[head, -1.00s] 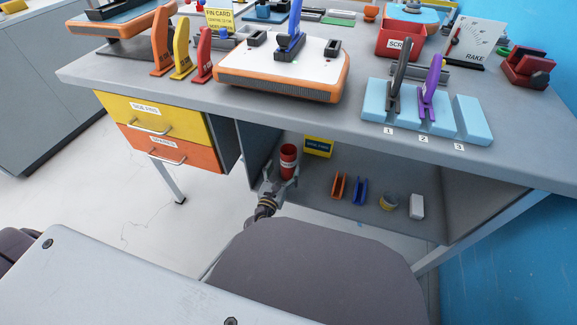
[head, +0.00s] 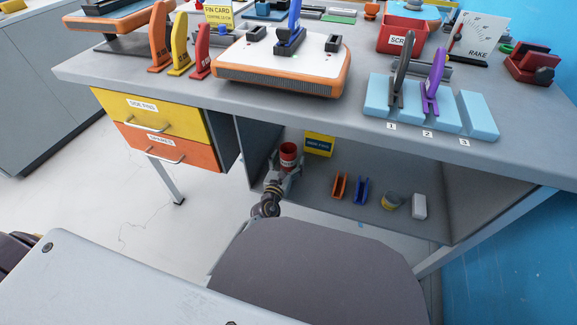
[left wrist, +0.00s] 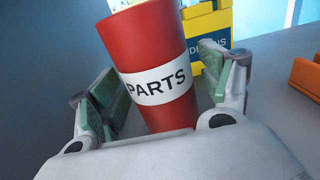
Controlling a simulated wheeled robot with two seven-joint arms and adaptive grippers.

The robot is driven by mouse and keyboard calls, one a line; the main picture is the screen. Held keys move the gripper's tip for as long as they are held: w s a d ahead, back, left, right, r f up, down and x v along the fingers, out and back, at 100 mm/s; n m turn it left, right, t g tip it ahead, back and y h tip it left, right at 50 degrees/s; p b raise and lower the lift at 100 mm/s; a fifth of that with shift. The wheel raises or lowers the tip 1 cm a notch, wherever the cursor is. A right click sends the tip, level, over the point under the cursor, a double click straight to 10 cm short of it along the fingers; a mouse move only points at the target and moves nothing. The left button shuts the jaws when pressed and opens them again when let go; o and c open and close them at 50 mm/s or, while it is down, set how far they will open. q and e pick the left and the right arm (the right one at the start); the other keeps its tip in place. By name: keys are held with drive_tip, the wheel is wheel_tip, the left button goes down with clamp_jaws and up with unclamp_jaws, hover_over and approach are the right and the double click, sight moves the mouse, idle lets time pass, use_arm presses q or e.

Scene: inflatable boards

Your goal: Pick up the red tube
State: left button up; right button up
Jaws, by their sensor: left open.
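The red tube (head: 288,152) stands in the open shelf under the workbench, near its left wall. In the left wrist view the red tube (left wrist: 158,45) has a white band reading PARTS and looks slightly tilted. My left gripper (head: 285,176) reaches into the shelf with its fingers on either side of the tube. In the left wrist view the left gripper (left wrist: 165,95) is open, with the tube between its green-padded fingers. A gap shows at the left finger; contact at the right finger is unclear. The tube's lower end is hidden by the gripper. My right gripper is not in view.
On the shelf (head: 325,184), a yellow and blue box (head: 319,144) stands just behind the tube. Orange clips (head: 339,186), blue clips (head: 361,191), a round can (head: 391,201) and a white block (head: 419,206) lie to the right. The benchtop (head: 190,88) overhangs the shelf.

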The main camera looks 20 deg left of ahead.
use_arm(q)
drive_tip(key=shift+w, duration=0.15)
idle(0.3)
drive_tip(key=c, duration=1.1)
